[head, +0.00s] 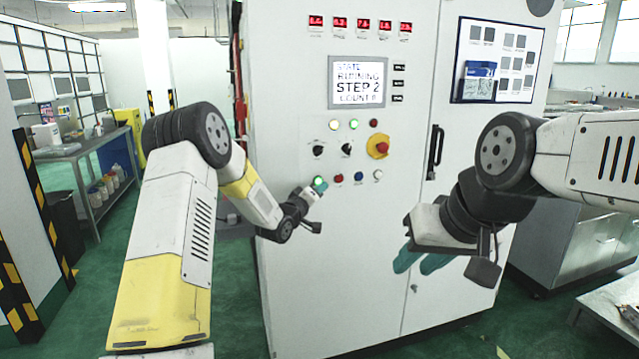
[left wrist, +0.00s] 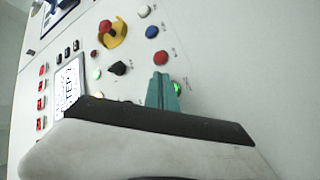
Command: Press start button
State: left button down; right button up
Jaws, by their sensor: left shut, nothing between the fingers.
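The green start button (head: 318,180) is lit, at the left end of the lower button row on the white control cabinet (head: 300,250). My left gripper (head: 321,187) is shut and empty, its teal fingertips at the button and partly over it. The display (head: 358,82) reads RUNNING, STEP 2, and a count that looks like 0. My right gripper (head: 420,262) hangs in front of the cabinet with its teal fingers apart, holding nothing visible.
Red (head: 339,178), blue (head: 358,177) and white (head: 378,174) buttons sit right of the green one. A red emergency stop on yellow (head: 378,146) and black knobs are above. A door handle (head: 435,152) is at right. A bench (head: 85,155) stands at left.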

pick_arm(q)
jog(key=shift+s+d, duration=0.25)
jog(key=shift+s, duration=0.5)
jog(key=shift+s+d, duration=0.2)
jog(key=shift+s, duration=0.5)
jog(key=shift+r, duration=0.1)
jog(key=s+a+r+m+g+y, duration=0.1)
jog(key=s+a+r+g+y, duration=0.1)
jog(key=s+a+r, duration=0.3)
jog(key=s+a+r+m+g+y, duration=0.1)
jog(key=s+a+y, duration=0.1)
jog(key=s, duration=0.5)
jog(key=s+a+r+m+g+y, duration=0.1)
jog(key=s+a+r+g+y, duration=0.1)
jog(key=s+a+r, duration=0.3)
jog(key=s+a+f+m+g, duration=0.1)
jog(key=s+f+g, duration=0.1)
jog(key=s, duration=1.2)
jog(key=s+f+g, duration=0.2)
jog(key=s+g, duration=0.1)
jog(key=s, duration=1.1)
jog(key=shift+a+f+m+y, duration=0.15)
jog(key=shift+a+m+y, duration=0.15)
jog(key=shift+a+m, duration=0.1)
